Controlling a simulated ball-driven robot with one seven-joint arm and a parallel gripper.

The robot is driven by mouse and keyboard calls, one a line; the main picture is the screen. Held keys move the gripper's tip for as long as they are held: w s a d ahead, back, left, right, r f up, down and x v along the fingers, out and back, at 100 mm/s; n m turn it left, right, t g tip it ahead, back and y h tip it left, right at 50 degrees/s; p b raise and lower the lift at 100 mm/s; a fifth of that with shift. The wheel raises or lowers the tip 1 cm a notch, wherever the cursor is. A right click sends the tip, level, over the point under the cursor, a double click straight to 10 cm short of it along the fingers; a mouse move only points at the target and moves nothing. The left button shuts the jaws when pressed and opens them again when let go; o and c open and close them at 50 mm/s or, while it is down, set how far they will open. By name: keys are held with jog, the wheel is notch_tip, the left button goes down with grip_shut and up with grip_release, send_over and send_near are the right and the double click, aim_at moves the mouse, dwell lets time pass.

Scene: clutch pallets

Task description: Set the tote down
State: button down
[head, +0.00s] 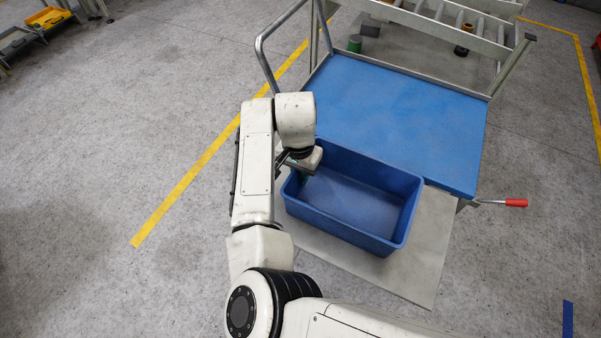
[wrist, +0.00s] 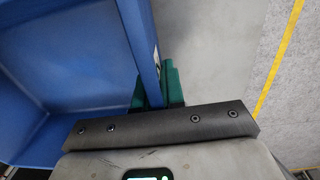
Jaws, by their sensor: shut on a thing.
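The tote (head: 335,224) is an empty, open blue box in the middle of the head view. It appears level over a light grey plate (head: 432,245), overlapping the near edge of a blue worktop. I cannot tell whether its base touches the plate. My gripper (head: 302,174) is at the tote's left end wall. In the wrist view its green fingertips (wrist: 158,88) are shut on the tote's wall (wrist: 143,40), one on each side. The tote's underside is hidden.
The blue worktop (head: 400,115) is bare. A metal rail (head: 262,60) rises at its left, and a roller rack (head: 480,22) with several small cylinders stands behind. A red-handled lever (head: 515,203) sticks out at right. Open floor lies left, with a yellow line (head: 190,180).

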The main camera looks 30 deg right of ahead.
jog(key=shift+f, duration=0.1)
jog(key=c, duration=1.2)
grip_release()
jog(key=shift+c, duration=0.2)
notch_tip(320, 180, up, 12)
jog(key=shift+w+a, duration=0.15)
jog(key=shift+w, duration=0.05)
jog(key=shift+r, duration=0.2)
